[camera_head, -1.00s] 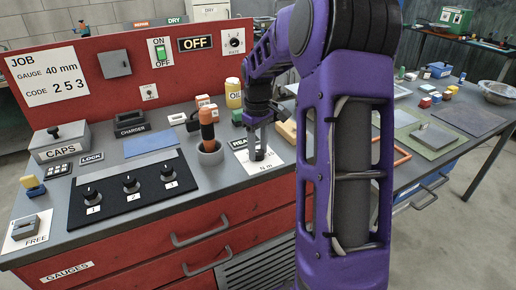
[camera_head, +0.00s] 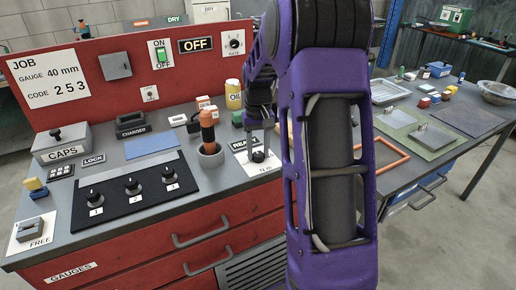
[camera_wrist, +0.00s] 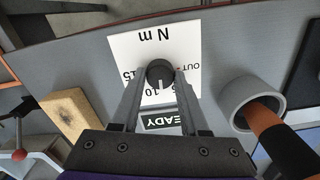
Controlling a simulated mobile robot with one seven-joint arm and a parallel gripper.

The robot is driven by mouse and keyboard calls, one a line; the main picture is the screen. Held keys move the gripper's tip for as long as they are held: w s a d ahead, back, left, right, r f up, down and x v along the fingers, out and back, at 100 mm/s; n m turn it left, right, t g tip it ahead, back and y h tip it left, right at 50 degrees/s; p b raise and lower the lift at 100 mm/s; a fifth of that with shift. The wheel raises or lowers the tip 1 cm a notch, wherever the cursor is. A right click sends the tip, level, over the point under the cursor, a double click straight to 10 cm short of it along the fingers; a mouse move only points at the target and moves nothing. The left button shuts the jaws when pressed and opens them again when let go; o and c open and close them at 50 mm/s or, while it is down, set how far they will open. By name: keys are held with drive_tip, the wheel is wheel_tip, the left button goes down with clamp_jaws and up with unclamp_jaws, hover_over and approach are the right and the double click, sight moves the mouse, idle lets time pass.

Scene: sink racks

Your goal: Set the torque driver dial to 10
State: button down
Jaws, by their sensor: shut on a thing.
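The torque dial (camera_wrist: 160,72) is a round black knob on a white card (camera_wrist: 136,47) marked "N m", with 15, 10, a partly hidden number and OUT around it. A pale mark on the knob points toward the bottom of the wrist view, close to the 10; the exact setting is hard to read. The dial also shows in the head view (camera_head: 258,156). My gripper (camera_wrist: 161,78) is shut on the knob, one finger on each side. In the head view my gripper (camera_head: 259,146) stands over the card. The orange-and-black driver (camera_head: 208,128) stands in a grey cup (camera_head: 210,159).
A READY label (camera_wrist: 164,121) lies beside the card, partly hidden by my gripper. A wooden block (camera_wrist: 66,112) is left of the fingers in the wrist view, and the cup (camera_wrist: 250,102) is close on the right. A black panel with three knobs (camera_head: 128,197) lies further left on the bench.

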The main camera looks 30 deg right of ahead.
sight(258, 154)
drive_tip(key=m+p, duration=0.1)
drive_tip(key=m, duration=0.3)
drive_tip(key=shift+r+m, duration=0.1)
drive_tip(key=shift+m, duration=0.3)
idle(0.4)
drive_tip(key=shift+c, duration=2.1)
unclamp_jaws()
wheel_tip(258, 154, up, 17)
drive_tip(key=p, duration=0.1)
drive_tip(key=shift+r, duration=0.2)
